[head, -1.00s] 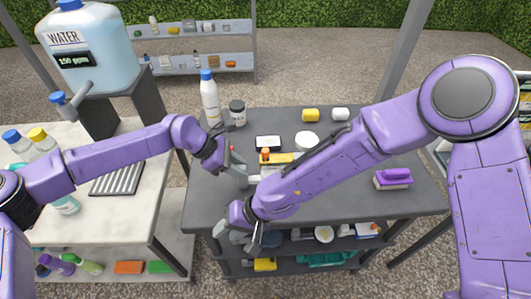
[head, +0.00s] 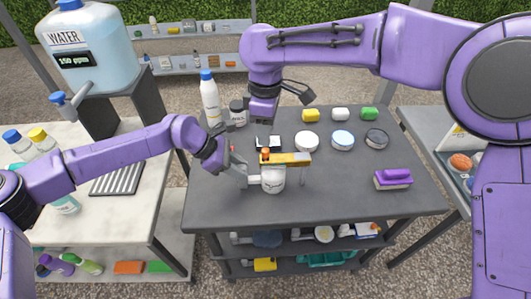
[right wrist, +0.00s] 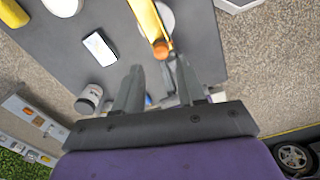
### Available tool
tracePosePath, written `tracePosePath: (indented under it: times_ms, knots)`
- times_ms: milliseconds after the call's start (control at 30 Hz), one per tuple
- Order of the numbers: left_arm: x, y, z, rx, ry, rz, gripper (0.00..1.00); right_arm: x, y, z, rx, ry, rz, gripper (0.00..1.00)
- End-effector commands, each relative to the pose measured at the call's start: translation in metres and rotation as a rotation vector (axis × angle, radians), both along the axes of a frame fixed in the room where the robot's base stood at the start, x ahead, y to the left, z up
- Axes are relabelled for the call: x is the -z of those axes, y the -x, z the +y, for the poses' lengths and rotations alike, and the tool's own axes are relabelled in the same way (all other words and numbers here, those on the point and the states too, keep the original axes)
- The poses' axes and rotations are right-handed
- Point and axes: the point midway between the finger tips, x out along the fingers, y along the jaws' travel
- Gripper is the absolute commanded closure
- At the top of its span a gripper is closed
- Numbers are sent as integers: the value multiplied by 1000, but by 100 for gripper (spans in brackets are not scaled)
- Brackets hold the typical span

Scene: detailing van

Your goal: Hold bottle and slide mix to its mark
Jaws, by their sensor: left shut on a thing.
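A white bottle (head: 272,182) stands on the dark table under a yellow bar (head: 288,159) carrying an orange knob (head: 265,155) near the bar's left end. My left gripper (head: 252,181) is shut on the bottle from its left side. My right gripper (head: 266,131) points down above the table, behind the knob in the head view. In the right wrist view its fingers (right wrist: 158,75) are apart with nothing between them. That view shows the knob (right wrist: 160,48) just beyond the fingertips, on the bar (right wrist: 146,18). Any scale marks are too small to read.
A tall white blue-capped bottle (head: 210,100) stands at the back left. Several round tins and a purple brush (head: 393,178) are to the right. The table's front is clear.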

Motion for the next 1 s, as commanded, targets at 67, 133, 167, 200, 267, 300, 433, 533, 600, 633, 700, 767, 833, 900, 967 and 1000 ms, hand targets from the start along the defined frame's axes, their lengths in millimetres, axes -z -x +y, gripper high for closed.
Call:
tracePosePath:
  times_ms: [67,133,167,200,267,300,433,533,600,633,700,767,833,900,967,1000]
  knots:
    - [0,0,0,1,0,1,100,12,1,0,-1,0,3,60]
    - [0,0,0,1,0,1,100,24,1,0,-1,0,5,60]
    - [0,0,0,1,0,1,100,29,1,0,-1,-1,5,60]
    - [0,0,0,1,0,1,100,35,1,0,-1,-1,5,60]
    - [0,0,0,1,0,1,100,43,1,1,1,-2,4,60]
    - [0,0,0,1,0,1,100,47,1,0,1,-2,4,60]
    - [0,0,0,0,0,0,100,58,1,0,0,-3,3,60]
    - [0,0,0,0,0,0,100,60,1,1,0,-4,2,60]
    - [0,0,0,0,0,0,100,61,1,1,0,-4,2,60]
    - [0,0,0,0,0,0,100,61,1,1,0,-4,2,60]
    - [0,0,0,0,0,0,100,61,1,1,0,-4,2,60]
    - [0,0,0,0,0,0,100,61,1,1,1,-5,3,67]
    - [0,0,0,0,0,0,100,61,1,1,1,-5,3,90]
    - [0,0,0,0,0,0,100,61,1,1,1,-5,3,100]
    - [0,0,0,0,0,0,100,61,1,1,1,-5,3,100]
    - [0,0,0,0,0,0,100,61,1,1,1,-5,3,100]
